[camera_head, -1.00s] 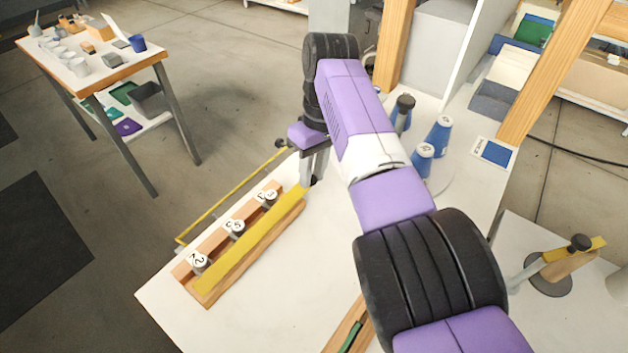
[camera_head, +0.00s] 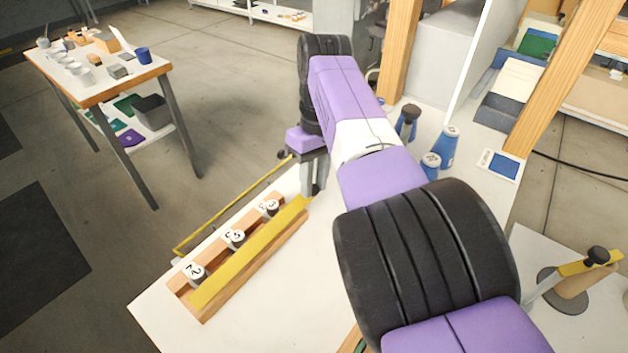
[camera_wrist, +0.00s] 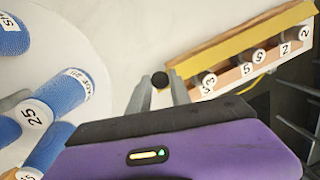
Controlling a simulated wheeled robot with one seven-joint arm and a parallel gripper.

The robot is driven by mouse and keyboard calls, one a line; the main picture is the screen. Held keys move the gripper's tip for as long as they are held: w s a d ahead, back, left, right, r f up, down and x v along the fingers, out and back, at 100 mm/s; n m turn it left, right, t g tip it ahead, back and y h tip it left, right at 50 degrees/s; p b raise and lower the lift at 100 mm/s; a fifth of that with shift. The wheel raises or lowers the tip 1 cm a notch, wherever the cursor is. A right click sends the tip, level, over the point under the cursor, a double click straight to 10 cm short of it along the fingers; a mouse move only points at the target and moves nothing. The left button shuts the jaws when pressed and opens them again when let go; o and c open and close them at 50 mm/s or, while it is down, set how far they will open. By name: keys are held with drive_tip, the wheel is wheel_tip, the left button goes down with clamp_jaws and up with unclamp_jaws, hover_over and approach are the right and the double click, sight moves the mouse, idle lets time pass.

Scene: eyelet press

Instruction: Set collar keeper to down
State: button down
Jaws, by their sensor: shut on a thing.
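A wooden rack (camera_head: 225,293) on the white table holds several numbered collars (camera_head: 235,238). A broad yellow strip (camera_head: 250,252), which looks like the collar keeper, runs along its near side. The rack and the yellow strip (camera_wrist: 240,42) also show at upper right in the wrist view. My gripper (camera_head: 308,194) is at the far end of the rack. In the wrist view, my gripper (camera_wrist: 159,86) is shut on a black knob (camera_wrist: 160,79) close to the strip's end. The joint between knob and strip is not clearly visible.
A thin yellow rail (camera_head: 232,208) runs behind the rack. A side table (camera_head: 95,85) stands at the left. The table in front of the rack is clear.

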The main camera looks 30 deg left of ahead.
drive_tip(key=c, duration=1.2)
unclamp_jaws()
drive_tip(key=r+p, duration=0.5)
drive_tip(key=w+r+p, duration=0.1)
drive_tip(key=r+p, duration=0.1)
drive_tip(key=shift+a+r+p, duration=0.1)
drive_tip(key=shift+r+p, duration=0.2)
drive_tip(key=shift+p, duration=0.1)
